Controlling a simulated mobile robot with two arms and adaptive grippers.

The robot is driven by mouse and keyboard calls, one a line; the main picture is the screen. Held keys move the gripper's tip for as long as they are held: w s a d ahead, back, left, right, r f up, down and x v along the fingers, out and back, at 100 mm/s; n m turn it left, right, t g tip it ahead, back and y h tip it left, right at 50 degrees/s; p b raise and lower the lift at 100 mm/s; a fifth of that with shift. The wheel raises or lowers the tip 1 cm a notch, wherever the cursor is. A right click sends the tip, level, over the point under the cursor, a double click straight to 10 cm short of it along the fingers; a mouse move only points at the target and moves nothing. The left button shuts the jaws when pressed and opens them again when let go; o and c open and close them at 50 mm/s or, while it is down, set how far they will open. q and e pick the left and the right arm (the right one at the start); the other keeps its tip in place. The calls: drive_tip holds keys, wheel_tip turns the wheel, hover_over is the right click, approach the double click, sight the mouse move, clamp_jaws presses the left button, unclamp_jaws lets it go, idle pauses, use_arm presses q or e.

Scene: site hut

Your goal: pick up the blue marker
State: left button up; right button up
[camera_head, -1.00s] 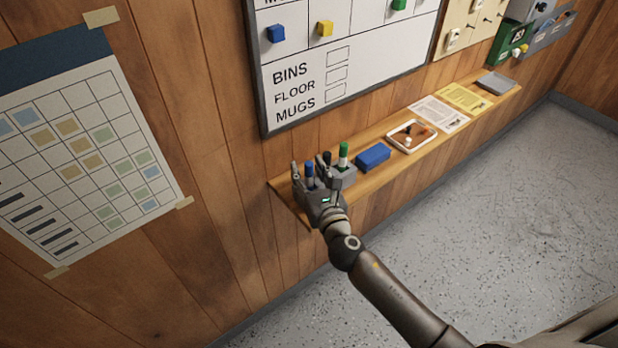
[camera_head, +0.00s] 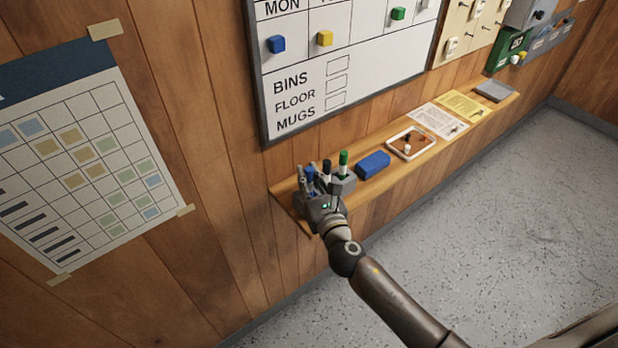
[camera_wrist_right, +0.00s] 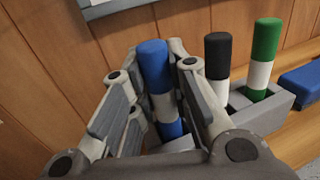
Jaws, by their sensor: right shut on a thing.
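The blue marker (camera_head: 309,178) stands upright at the near left end of the wooden wall shelf (camera_head: 290,189). In the right wrist view the blue marker (camera_wrist_right: 155,75) has a white band and a blue lower part. My right gripper (camera_head: 312,177) is shut on it, with a finger on each side (camera_wrist_right: 158,95). A grey holder (camera_head: 343,185) is beside it with a black marker (camera_head: 326,168) and a green marker (camera_head: 343,160). I cannot tell whether the blue marker's lower end is still in the holder. My left gripper is not in view.
A whiteboard (camera_head: 385,75) hangs above. The floor (camera_head: 480,220) at right is clear.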

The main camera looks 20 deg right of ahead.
wheel_tip(320, 180, up, 2)
drive_tip(key=shift+p, duration=0.75)
drive_tip(key=s+r+p, duration=0.1)
drive_tip(key=r+p, duration=0.1)
drive_tip(key=s+r+p, duration=0.3)
drive_tip(key=r+p, duration=0.1)
drive_tip(key=shift+s+d+r, duration=0.1)
drive_tip(key=shift+s+d, duration=0.15)
drive_tip(key=shift+s, duration=0.05)
clamp_jaws()
drive_tip(key=s+r+p, duration=0.2)
drive_tip(key=s+r, duration=0.2)
drive_tip(key=s, duration=0.5)
drive_tip(key=shift+s+d, duration=0.2)
drive_tip(key=shift+d, duration=0.25)
drive_tip(key=shift+f, duration=0.15)
